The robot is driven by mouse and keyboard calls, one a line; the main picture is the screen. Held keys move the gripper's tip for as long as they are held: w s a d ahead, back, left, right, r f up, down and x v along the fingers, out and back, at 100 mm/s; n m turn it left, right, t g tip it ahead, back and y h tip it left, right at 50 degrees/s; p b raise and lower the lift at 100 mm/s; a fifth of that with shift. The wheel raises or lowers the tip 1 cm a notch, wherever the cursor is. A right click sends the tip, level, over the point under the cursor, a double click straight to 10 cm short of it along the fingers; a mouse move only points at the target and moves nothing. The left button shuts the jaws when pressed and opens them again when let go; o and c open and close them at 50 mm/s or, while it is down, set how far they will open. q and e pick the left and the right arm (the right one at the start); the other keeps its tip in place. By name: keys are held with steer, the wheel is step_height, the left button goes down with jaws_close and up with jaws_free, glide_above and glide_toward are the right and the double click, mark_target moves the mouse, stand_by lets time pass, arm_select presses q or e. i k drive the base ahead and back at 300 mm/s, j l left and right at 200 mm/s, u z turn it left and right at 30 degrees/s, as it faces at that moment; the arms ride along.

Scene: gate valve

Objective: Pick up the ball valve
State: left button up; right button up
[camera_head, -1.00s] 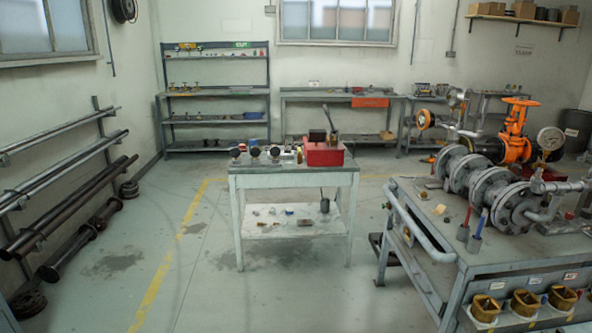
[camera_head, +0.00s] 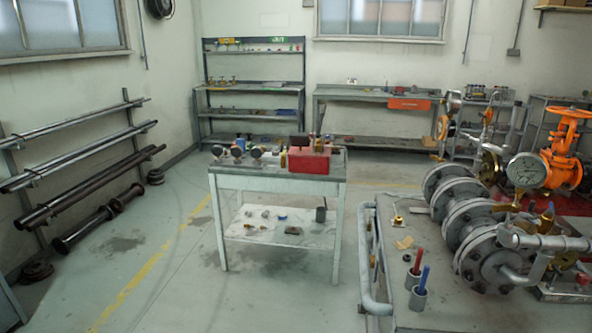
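I cannot make out for sure which item is the ball valve. Small fittings (camera_head: 265,214), too small to name, lie on the lower shelf of the small metal table (camera_head: 222,192) in the middle. Several round gauge-like pieces (camera_head: 237,152) stand along the left of its top, beside a red box (camera_head: 309,160). Small valve-like items (camera_head: 234,83) sit on the rack (camera_head: 203,110) at the back wall, also too small to identify. Neither of my grippers is in view.
A large bench (camera_head: 440,312) with flanged grey pipework (camera_head: 480,235) and an orange gate valve (camera_head: 565,150) fills the right. A blue-grey rail (camera_head: 366,265) runs along its left edge. Pipes on a wall rack (camera_head: 75,190) stand left. Open floor (camera_head: 165,285) lies between.

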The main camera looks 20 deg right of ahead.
mark_target(545, 224)
steer(key=k+l, duration=0.1)
steer(key=l, duration=1.85)
steer(key=k+l, duration=0.15)
steer(key=l, duration=0.85)
